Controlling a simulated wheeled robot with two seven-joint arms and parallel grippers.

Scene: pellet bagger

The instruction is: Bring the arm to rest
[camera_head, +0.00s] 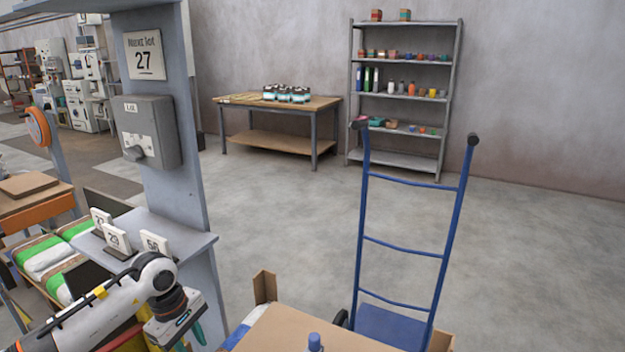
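My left arm, white and grey, comes in from the lower left. Its gripper (192,338) hangs low beside the grey post's shelf, with teal fingers partly cut off by the bottom edge. Whether the fingers are open or shut does not show, and no held thing is visible.
A grey post (172,110) with a switch box (146,132) and a shelf (190,240) of number cards stands close by my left arm. A cardboard box (290,330) and a blue hand truck (440,255) stand in front. The floor behind is clear.

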